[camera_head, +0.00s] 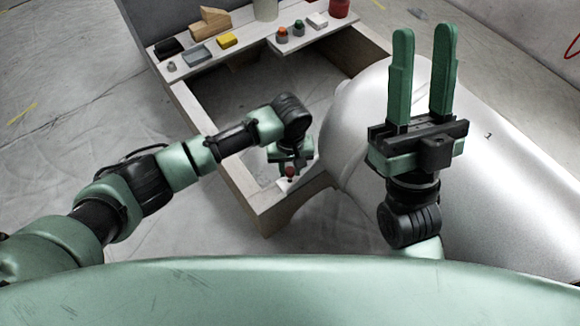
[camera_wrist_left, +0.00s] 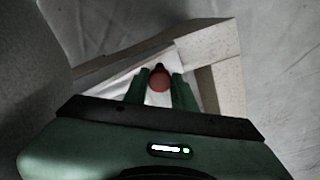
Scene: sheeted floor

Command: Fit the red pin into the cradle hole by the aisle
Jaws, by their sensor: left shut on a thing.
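The red pin (camera_head: 290,174) is between the fingers of my left gripper (camera_head: 289,169), low over the near corner of the pale wooden cradle (camera_head: 252,198). In the left wrist view, the pin's round red top (camera_wrist_left: 159,80) with a dark tip shows between the two green fingers of the left gripper (camera_wrist_left: 160,92), which is shut on it. A white patch lies under and around the pin; the cradle (camera_wrist_left: 228,80) runs beside it. I cannot see the hole or whether the pin's lower end is in it. My right gripper (camera_head: 424,38) is open and empty, pointing up.
A large silver cylinder (camera_head: 460,190) lies against the cradle on the right, close to my left gripper. A shelf (camera_head: 250,48) at the back holds a yellow block (camera_head: 228,40), a grey tray (camera_head: 197,54) and several other small items. Sheeted floor (camera_head: 60,130) is open at left.

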